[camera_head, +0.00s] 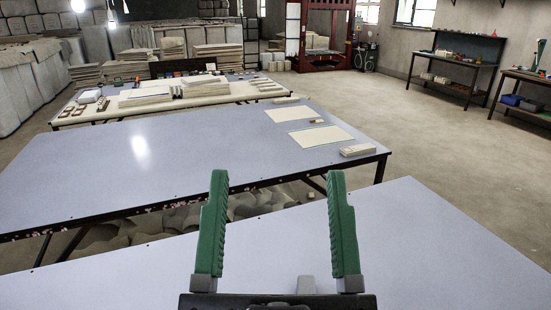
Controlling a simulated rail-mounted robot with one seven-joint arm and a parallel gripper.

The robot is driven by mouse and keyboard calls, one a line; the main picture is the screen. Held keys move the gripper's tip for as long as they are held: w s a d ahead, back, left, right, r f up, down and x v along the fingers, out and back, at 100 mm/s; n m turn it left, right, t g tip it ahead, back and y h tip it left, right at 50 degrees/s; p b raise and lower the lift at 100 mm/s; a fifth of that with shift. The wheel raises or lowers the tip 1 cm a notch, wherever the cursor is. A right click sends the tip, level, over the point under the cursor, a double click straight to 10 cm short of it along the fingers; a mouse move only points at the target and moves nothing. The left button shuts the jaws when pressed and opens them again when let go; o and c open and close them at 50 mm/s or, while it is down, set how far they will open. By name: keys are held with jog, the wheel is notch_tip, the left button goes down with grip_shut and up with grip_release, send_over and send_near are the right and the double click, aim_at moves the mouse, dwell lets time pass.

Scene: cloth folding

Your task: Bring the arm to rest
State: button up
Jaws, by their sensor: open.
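My gripper (278,184) is at the bottom middle of the head view, with its two green ridged fingers pointing up and away. The fingers stand wide apart and nothing is between them. Behind them is the edge of a near pale blue-grey table (440,245), whose visible top is bare. No cloth is seen in or at the gripper. The rest of my arm is mostly out of view below.
A second pale table (150,175) lies beyond a gap, with flat cream sheets (321,136) and a small block (357,150) at its right. A farther table holds stacked sheets (205,86). Workbenches (455,70) stand at the right. Open floor (420,135) lies between.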

notch_tip(320, 180, up, 43)
jog(key=p, duration=4.1)
jog(key=shift+a+r+y, duration=0.15)
jog(key=shift+a+y, duration=0.2)
jog(key=shift+y, duration=0.05)
